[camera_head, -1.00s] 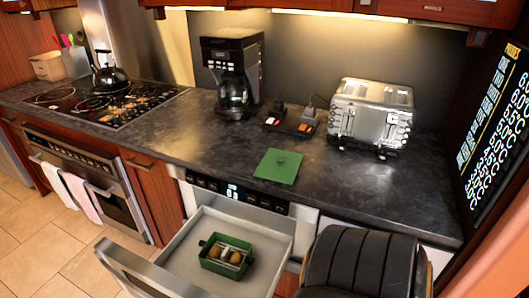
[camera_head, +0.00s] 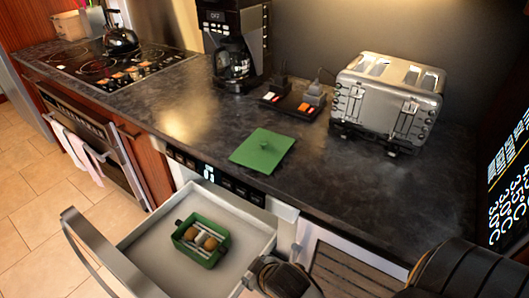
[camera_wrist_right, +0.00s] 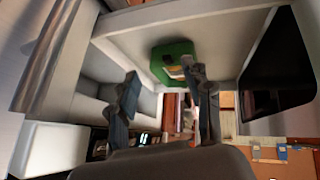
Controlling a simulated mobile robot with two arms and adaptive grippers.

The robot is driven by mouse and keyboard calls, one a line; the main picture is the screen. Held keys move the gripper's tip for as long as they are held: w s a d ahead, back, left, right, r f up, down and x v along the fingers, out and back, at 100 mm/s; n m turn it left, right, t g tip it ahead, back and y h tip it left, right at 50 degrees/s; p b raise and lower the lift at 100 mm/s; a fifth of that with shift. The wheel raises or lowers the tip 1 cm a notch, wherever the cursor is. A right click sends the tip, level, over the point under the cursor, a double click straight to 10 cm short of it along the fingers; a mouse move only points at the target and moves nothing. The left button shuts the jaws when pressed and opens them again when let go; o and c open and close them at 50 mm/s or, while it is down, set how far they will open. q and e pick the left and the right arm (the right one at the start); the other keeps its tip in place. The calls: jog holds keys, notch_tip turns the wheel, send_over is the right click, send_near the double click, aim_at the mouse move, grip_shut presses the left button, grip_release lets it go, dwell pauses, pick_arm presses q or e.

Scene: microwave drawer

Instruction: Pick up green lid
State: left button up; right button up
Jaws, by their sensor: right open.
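A green container (camera_head: 201,241) with brown round food inside stands in the open microwave drawer (camera_head: 150,237). My right arm comes in at the lower right of the head view, its end beside the drawer's right side. My right gripper (camera_wrist_right: 164,95) shows in the right wrist view with its fingers apart and nothing between them. The green container (camera_wrist_right: 172,62) shows beyond the fingers there. My left gripper is not in view.
A toaster (camera_head: 385,101), a coffee maker (camera_head: 236,50) and a power strip (camera_head: 293,104) stand behind the lid. A stove with a kettle (camera_head: 119,32) is at the left. The counter around the lid is clear. The drawer front (camera_head: 97,252) juts out below.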

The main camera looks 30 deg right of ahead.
jog(key=w+a+r+n+t+y, duration=0.2)
jog(key=w+a+r+n+t, duration=0.15)
jog(key=w+r, duration=0.35)
jog(key=w+a+r+n+t+y, duration=0.1)
jog(key=w+a+r+n+t, duration=0.3)
jog(key=r, duration=0.6)
jog(key=w+a+r+n+t+y, duration=0.2)
jog(key=w+r+n+t, duration=0.25)
jog(key=w+r, duration=0.3)
jog(key=s+a+r+n+g+y, duration=0.2)
jog(key=a+r+n+g+y, duration=0.35)
jog(key=n, duration=0.65)
jog(key=s+a+r+n+g+y, duration=0.2)
jog(key=a+r+n+g+y, duration=0.1)
jog(key=a+r+n+y, duration=0.55)
jog(key=n+g+h, duration=0.9)
jog(key=n+h, duration=1.4)
send_near(263, 141)
jog(key=x, duration=0.3)
jog(key=shift+s+m, duration=0.15)
jog(key=shift+m, duration=0.1)
jog(key=shift+p+x, duration=1)
jog(key=shift+x, duration=1.9)
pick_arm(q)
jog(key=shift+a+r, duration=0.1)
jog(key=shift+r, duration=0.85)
pick_arm(e)
grip_shut()
